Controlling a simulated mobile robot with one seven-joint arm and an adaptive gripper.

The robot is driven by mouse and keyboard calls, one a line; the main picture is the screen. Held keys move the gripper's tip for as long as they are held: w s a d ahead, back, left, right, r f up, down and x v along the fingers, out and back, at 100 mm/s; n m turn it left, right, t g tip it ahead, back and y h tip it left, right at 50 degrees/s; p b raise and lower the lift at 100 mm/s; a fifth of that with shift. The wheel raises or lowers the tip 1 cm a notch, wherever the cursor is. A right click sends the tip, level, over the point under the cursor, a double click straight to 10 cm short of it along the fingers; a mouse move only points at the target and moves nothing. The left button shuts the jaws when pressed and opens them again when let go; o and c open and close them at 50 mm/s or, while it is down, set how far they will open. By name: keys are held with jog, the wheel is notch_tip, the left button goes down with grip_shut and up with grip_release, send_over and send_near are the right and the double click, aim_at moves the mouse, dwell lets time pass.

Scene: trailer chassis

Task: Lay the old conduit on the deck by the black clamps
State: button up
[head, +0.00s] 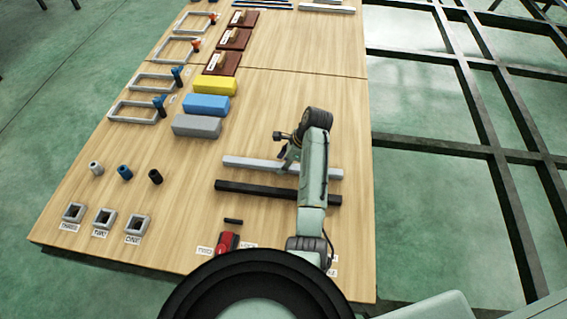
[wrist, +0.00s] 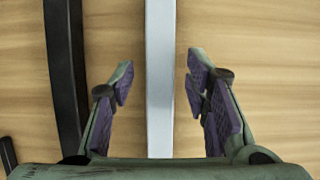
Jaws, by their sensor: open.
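A light grey bar (head: 245,163) lies across the deck, with a black bar (head: 250,189) roughly parallel nearer me. I cannot tell which is the old conduit. My gripper (head: 284,163) is over the grey bar in the head view. In the wrist view, my gripper (wrist: 160,82) is open, with one finger on each side of the grey bar (wrist: 160,30). Gaps show on both sides of it. The black bar (wrist: 64,60) lies outside the left finger. I cannot make out any black clamps for certain. My arm hides part of both bars.
Grey, blue (head: 207,105) and yellow blocks stand beyond the bars. Three small cylinders (head: 124,173) and three square sockets (head: 105,219) are at left. Dark frame beams (head: 450,147) run right of the wooden deck (head: 80,225).

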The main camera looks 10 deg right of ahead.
jog(key=p+v, duration=0.1)
jog(key=v, duration=1)
jog(key=shift+r+p, duration=0.25)
jog(key=shift+p, duration=0.1)
jog(key=shift+d, duration=0.15)
